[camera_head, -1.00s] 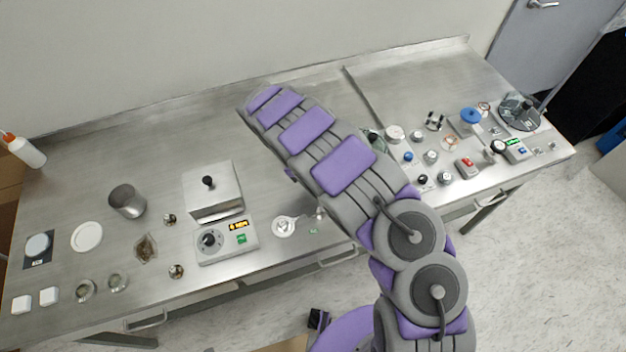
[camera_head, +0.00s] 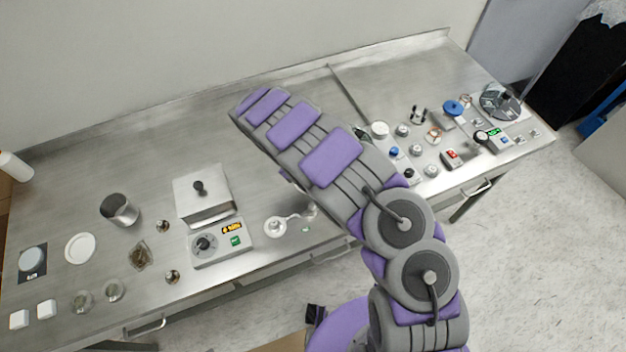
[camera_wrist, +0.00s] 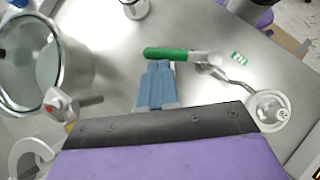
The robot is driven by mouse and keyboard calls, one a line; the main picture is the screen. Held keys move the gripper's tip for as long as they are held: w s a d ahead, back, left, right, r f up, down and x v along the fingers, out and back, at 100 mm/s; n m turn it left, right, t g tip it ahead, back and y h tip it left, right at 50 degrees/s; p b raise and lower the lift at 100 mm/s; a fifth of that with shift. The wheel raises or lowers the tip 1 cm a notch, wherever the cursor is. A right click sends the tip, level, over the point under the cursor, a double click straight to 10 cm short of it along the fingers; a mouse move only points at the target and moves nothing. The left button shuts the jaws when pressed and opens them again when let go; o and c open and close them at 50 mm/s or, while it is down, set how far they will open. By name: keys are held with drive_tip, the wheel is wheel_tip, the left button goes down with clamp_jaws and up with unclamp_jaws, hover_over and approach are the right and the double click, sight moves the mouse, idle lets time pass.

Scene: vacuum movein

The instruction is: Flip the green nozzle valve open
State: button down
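The green valve handle (camera_wrist: 165,54) lies sideways across the middle of the wrist view, joined on its right to a pale nozzle body (camera_wrist: 203,58). My gripper (camera_wrist: 158,66) has two blue fingers side by side with no clear gap, so it looks shut and holds nothing visible. Its fingertips are right at the lower edge of the green handle; I cannot tell whether they touch it. A metal tube runs from the nozzle to a round white fitting (camera_wrist: 268,110), which also shows in the head view (camera_head: 275,226). My arm hides the gripper and handle in the head view.
A large clear vessel (camera_wrist: 78,60) with a metal rim stands left of the fingers in the wrist view. A small green label (camera_wrist: 238,58) lies right of the nozzle. A hot plate with a display (camera_head: 222,243) and a metal cup (camera_head: 119,210) stand on the steel bench.

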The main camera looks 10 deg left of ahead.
drive_tip(key=shift+s+a, duration=0.1)
drive_tip(key=shift+s, duration=0.05)
drive_tip(key=shift+s+a+p, duration=0.3)
drive_tip(key=shift+s+p, duration=0.1)
drive_tip(key=shift+s, duration=0.2)
